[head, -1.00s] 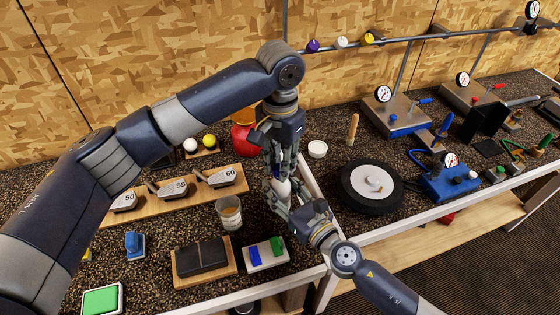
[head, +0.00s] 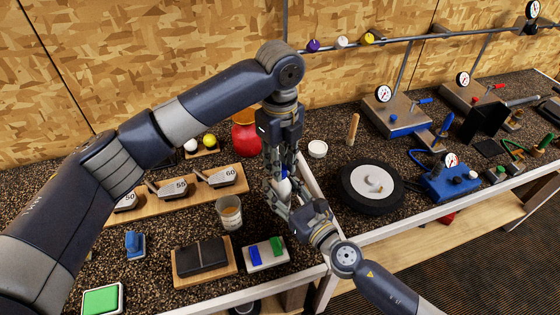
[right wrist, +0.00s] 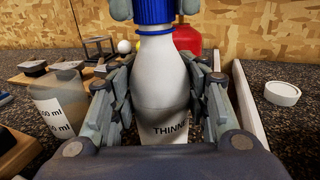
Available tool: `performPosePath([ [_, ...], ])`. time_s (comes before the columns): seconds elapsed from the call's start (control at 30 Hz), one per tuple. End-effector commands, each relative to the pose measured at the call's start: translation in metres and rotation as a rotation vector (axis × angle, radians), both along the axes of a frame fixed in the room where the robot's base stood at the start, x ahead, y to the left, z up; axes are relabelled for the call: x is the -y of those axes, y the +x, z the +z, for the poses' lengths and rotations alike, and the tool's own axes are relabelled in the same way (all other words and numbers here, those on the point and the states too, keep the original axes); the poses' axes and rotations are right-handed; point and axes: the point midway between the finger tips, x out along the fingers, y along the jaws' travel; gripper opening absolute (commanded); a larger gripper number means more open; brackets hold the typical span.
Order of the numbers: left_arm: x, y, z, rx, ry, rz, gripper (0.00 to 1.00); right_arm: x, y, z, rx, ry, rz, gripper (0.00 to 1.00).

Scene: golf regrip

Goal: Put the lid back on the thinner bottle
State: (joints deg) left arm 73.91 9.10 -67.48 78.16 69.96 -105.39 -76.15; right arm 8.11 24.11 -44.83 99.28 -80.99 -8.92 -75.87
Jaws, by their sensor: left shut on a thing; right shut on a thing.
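The white thinner bottle (right wrist: 160,95) stands upright in the right wrist view, its label partly hidden. My right gripper (right wrist: 158,100) is shut around its body, a finger on each side. In the head view the bottle (head: 284,188) is mostly hidden by my grippers. The blue lid (right wrist: 154,12) is at the top of the bottle's neck; I cannot tell how tightly it sits. My left gripper (head: 283,170) points down from above and is shut on the lid; its fingertips show on both sides of the lid at the top of the right wrist view.
A measuring cup (head: 229,213) stands left of the bottle. A red container (head: 245,138) stands behind. A white tray with blue and green blocks (head: 266,254) lies near the front edge.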

Motion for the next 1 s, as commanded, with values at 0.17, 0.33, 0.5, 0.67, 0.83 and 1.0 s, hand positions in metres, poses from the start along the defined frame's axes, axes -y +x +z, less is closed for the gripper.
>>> performPosePath([
  [0.17,-0.0033,0.0038,0.0009,0.008,0.005,-0.313,0.16,-0.0005,-0.0015,-0.001,-0.001,-0.002,0.003,0.0],
  [0.33,-0.0033,0.0039,0.0008,0.006,0.006,-0.624,0.16,-0.0004,-0.0014,-0.0011,-0.001,-0.002,0.003,0.0],
  [0.5,-0.0033,0.0034,0.0005,0.003,0.005,-0.935,0.16,-0.0002,-0.0013,-0.0011,-0.001,-0.002,0.002,0.0],
  [0.67,-0.0033,0.0029,-0.0001,0.001,0.005,-1.22,0.16,0.0004,-0.0007,-0.0011,-0.002,-0.001,0.0,0.0],
  [0.83,-0.0035,0.0028,-0.0003,-0.001,0.006,-1.433,0.17,0.0012,-0.0001,-0.0012,-0.002,-0.001,-0.002,0.0],
  [1.0,-0.0038,0.0029,-0.0004,-0.002,0.006,-1.504,0.16,0.0015,0.0001,-0.0012,-0.002,-0.001,-0.003,0.0],
])
